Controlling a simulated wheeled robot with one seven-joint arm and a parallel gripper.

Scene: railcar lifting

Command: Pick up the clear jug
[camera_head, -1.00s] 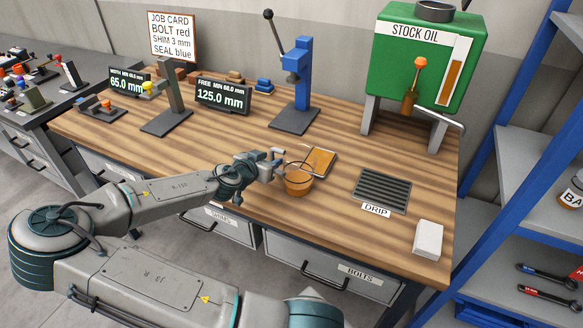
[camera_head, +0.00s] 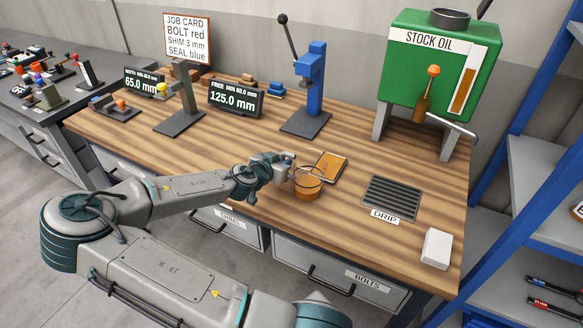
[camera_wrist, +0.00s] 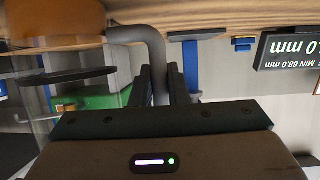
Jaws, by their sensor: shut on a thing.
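The clear jug (camera_head: 308,188) holds amber oil and stands upright at the front middle of the wooden bench. In the wrist view its amber body (camera_wrist: 58,20) fills the top left corner, and its grey handle (camera_wrist: 152,48) bends down between my fingers. My gripper (camera_head: 287,164) reaches in from the left and is shut on the handle. My fingers also show in the wrist view (camera_wrist: 160,84). I cannot tell whether the jug's base touches the bench.
A drip grate (camera_head: 392,196) and a white block (camera_head: 436,248) lie to the right. The green stock oil tank (camera_head: 440,65) stands behind, and a blue press (camera_head: 312,85) is farther back.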

